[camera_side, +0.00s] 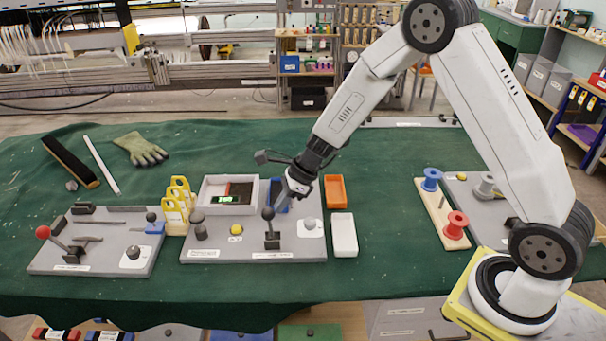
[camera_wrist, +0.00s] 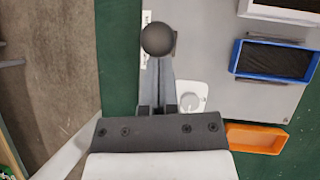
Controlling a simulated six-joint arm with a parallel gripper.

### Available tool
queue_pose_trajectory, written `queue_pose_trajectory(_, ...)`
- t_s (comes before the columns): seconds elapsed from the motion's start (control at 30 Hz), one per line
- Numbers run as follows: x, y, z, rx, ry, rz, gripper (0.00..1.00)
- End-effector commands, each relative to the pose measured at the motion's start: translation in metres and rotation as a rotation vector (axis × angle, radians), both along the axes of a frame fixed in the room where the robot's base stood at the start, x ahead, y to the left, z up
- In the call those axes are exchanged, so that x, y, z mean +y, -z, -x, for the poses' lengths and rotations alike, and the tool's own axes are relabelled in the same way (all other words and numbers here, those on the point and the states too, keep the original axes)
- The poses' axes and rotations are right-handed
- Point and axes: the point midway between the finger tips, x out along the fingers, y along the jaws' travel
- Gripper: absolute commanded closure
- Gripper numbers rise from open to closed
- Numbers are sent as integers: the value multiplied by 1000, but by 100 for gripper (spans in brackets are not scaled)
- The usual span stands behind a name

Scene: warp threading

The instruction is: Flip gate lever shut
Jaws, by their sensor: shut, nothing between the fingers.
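A lever with a black ball knob (camera_side: 268,214) stands on the middle grey board (camera_side: 195,252), near its front edge. Its dark base (camera_side: 272,240) is on the board, and the lever looks close to upright. My gripper (camera_side: 284,198) is shut and empty, pointing down just right of the knob. In the wrist view the black knob (camera_wrist: 157,38) shows at the tips of my shut fingers (camera_wrist: 159,68). I cannot tell whether they touch. My fingers hide most of the lever's shaft in that view. Another lever with a red knob (camera_side: 43,232) stands on the left board (camera_side: 120,262).
A white dial plate (camera_side: 311,228) sits right of the lever. A white tray (camera_side: 204,193), an orange tray (camera_side: 335,190) and a white block (camera_side: 344,235) are nearby. Yellow tags (camera_side: 176,210) stand left.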

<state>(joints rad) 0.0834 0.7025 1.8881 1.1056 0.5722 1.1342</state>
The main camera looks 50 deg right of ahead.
Motion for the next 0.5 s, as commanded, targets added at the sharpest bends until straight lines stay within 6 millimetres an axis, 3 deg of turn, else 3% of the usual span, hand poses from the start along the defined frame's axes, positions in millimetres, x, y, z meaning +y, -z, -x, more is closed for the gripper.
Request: queue_pose_trajectory(0.5,32,-1,-31,-1,-1,-2,100)
